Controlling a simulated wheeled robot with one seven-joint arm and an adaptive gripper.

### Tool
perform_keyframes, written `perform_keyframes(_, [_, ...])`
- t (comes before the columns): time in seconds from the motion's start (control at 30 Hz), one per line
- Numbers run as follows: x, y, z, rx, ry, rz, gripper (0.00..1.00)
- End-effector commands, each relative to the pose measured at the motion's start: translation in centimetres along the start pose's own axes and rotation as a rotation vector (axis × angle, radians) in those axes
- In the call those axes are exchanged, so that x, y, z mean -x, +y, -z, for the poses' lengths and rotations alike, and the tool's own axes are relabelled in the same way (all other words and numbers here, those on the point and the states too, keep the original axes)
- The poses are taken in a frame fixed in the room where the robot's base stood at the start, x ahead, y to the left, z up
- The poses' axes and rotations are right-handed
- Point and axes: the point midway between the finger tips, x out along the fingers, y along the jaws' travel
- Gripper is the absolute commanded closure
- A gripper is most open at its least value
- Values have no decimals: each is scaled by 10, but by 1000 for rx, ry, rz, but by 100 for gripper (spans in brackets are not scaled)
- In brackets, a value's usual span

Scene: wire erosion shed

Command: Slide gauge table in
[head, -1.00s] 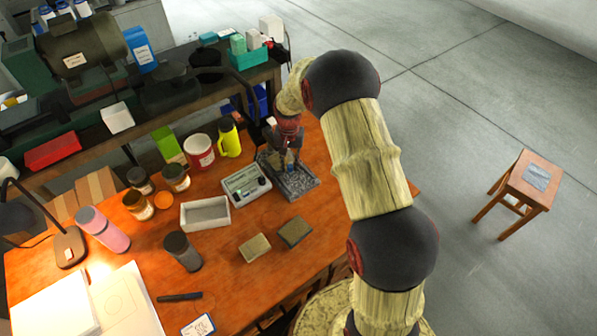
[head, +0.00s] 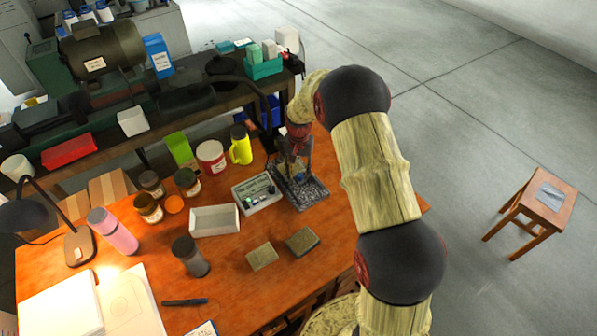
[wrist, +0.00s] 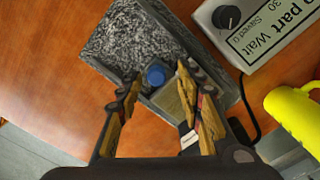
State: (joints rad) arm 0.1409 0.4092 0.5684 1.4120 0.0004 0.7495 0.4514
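The gauge stand has a speckled grey granite base (head: 312,193) on the wooden bench, beside a small control box. The wrist view shows the granite slab (wrist: 135,42) with a dark raised edge. A blue round knob (wrist: 157,75) and a greyish-tan block (wrist: 172,102) sit at its near end. I cannot tell which part is the sliding table. My gripper (wrist: 157,82) is over this end with its fingers apart, one on each side of the knob, and a gap shows around it. In the head view my gripper (head: 294,163) partly hides the stand.
The control box (head: 257,194) stands just left of the stand, with a yellow flask (head: 241,148) behind it. A white tray (head: 214,221) and two small blocks (head: 262,257) (head: 302,241) lie nearby. Bare bench lies in front of the stand. A stool (head: 540,205) is at right.

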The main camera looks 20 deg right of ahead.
Motion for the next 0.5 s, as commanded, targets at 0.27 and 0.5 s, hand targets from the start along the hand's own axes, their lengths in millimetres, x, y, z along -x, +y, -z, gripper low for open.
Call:
perform_keyframes(0.27, [16,0,0,0,1,0,63])
perform_keyframes(0.5, [63,0,1,0,3,1,63])
